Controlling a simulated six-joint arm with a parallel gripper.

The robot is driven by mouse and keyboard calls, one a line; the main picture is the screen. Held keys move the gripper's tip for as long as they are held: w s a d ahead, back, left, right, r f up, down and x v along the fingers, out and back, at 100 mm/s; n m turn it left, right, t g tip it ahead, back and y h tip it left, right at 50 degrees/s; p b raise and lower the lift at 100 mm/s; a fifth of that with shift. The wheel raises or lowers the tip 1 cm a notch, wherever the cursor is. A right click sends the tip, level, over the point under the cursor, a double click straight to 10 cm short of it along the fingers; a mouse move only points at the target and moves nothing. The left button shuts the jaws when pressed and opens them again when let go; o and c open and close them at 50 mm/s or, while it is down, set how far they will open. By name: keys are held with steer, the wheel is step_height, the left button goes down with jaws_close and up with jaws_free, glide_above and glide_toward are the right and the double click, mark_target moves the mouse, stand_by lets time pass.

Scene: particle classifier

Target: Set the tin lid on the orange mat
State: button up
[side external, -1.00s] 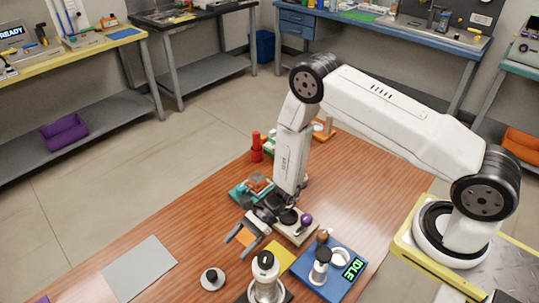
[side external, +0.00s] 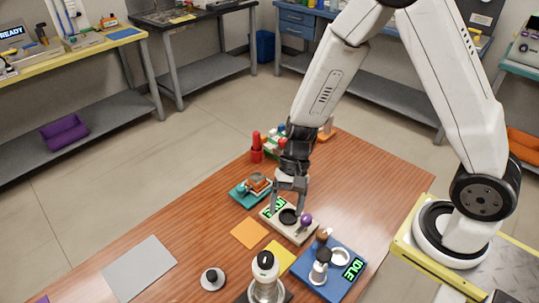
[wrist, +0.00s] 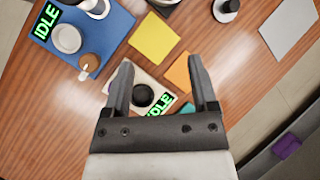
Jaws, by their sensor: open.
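The tin lid, a low silver disc with a black knob (side external: 212,279), lies on the wooden table, left of the yellow mat and in front of the orange mat. It also shows at the top of the wrist view (wrist: 227,8). The orange mat (side external: 249,233) lies flat and bare on the table; part of it shows in the wrist view (wrist: 180,75) beside a finger. My gripper (side external: 289,204) is open and empty, pointing down over the beige device, with the orange mat to its left. Its fingers (wrist: 160,63) stand apart in the wrist view.
The beige device (side external: 294,232) has a black dish and purple knob. A yellow mat (side external: 279,257), blue device (side external: 330,279) and silver-white canister (side external: 265,277) stand close by. A teal tray (side external: 246,193) and red holder (side external: 257,155) are behind. The grey sheet (side external: 139,268) lies left.

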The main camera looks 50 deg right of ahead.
steer(key=s+d+r+n+t+h, duration=0.2)
steer(key=d+r+n+t+h, duration=0.3)
steer(key=d+r+n, duration=0.3)
steer(key=shift+s+d+r+h, duration=0.15)
steer(key=shift+d+r+h, duration=0.15)
steer(key=shift+d+r, duration=0.35)
steer(key=shift+o, duration=0.5)
